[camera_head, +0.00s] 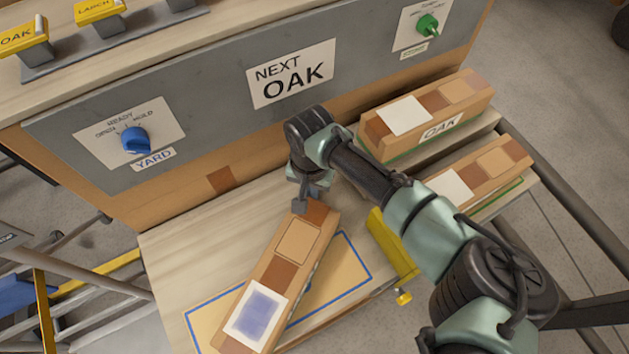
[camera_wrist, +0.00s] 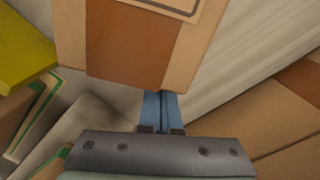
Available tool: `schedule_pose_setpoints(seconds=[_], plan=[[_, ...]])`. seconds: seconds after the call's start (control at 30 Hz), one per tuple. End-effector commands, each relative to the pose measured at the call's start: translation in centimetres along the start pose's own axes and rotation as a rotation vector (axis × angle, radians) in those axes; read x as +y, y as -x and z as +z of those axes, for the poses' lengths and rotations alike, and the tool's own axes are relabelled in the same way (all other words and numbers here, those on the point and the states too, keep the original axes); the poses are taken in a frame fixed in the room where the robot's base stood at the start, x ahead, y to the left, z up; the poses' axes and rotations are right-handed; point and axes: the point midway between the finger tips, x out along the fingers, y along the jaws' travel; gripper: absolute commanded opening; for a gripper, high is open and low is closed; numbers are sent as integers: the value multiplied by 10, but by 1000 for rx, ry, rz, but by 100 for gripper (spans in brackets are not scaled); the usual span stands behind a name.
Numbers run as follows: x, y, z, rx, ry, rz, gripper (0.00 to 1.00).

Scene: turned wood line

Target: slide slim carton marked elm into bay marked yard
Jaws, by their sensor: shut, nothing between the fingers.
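A slim carton (camera_head: 276,272) with a blue-and-white label lies slanted on the light wood table. It partly covers a blue-outlined area (camera_head: 349,262); any name on its side is unreadable. My gripper (camera_head: 300,206) is shut and empty at the carton's far end, its fingertips touching or very close to that end. The wrist view shows the blue fingers (camera_wrist: 161,108) together right by the carton's end (camera_wrist: 130,45). A YARD plate (camera_head: 154,160) sits under a blue knob (camera_head: 136,140) on the grey panel. I see no ELM mark.
A carton marked OAK (camera_head: 440,127) and another carton (camera_head: 480,172) lie on green-edged shelves at the right. A yellow stop (camera_head: 392,248) stands on the table's right edge. A large sign reading OAK (camera_head: 291,74) is on the panel. Bare table lies left of the slanted carton.

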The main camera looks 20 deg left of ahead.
Motion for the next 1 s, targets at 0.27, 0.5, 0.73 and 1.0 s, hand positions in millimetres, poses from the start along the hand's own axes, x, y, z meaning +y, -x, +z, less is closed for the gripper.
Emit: schedule_pose_setpoints(seconds=[0.27, 0.5, 0.73, 1.0], plan=[[0, 0, 10, -1, 0, 1, 0], [0, 0, 10, -1, 0, 0, 0], [-3, 7, 12, 4, 1, -12, 0], [-5, 9, 22, 11, 2, -20, 0]])
